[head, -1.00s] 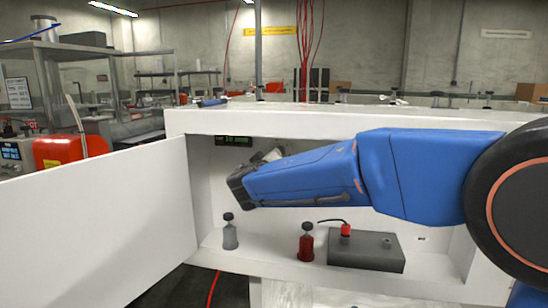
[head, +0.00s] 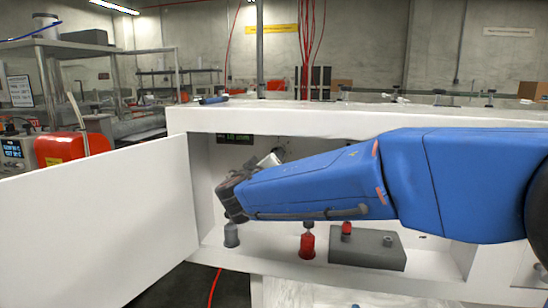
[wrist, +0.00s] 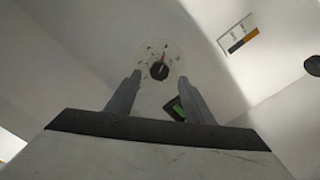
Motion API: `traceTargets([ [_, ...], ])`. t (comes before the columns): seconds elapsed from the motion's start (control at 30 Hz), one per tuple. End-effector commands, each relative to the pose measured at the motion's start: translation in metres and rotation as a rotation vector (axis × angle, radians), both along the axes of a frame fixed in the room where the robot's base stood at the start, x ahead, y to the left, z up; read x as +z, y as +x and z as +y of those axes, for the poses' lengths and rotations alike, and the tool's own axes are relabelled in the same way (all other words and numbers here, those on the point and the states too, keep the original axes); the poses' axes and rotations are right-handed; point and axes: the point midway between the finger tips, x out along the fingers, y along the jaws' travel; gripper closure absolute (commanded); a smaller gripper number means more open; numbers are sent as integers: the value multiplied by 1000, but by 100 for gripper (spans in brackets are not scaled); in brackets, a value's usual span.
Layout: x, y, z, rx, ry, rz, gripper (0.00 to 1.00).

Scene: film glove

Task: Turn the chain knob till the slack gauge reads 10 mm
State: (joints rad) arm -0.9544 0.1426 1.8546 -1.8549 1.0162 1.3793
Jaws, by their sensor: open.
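The chain knob (wrist: 159,71) is a dark knob with a red pointer on a pale round dial with marks, on a white wall in the wrist view. My gripper (wrist: 159,77) is open, with one grey finger low on each side of the dial. The knob appears between the fingertips; I cannot tell whether they touch it. A small green display (wrist: 179,109), likely the slack gauge, is partly hidden behind the right finger. The knob is hidden there.
The white cabinet (head: 300,120) has its door (head: 100,220) open to the left. On its floor stand a grey bottle (head: 231,236), a red bottle (head: 307,246) and a grey box (head: 375,255).

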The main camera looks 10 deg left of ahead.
Motion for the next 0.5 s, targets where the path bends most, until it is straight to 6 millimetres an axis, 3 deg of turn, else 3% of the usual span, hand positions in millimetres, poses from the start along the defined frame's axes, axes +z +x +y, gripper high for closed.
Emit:
traceTargets([
  [0.3, 0, -65, 1, 4, 1, 0, 52],
  [0.5, 0, -95, 1, 1, 1, 0, 52],
])
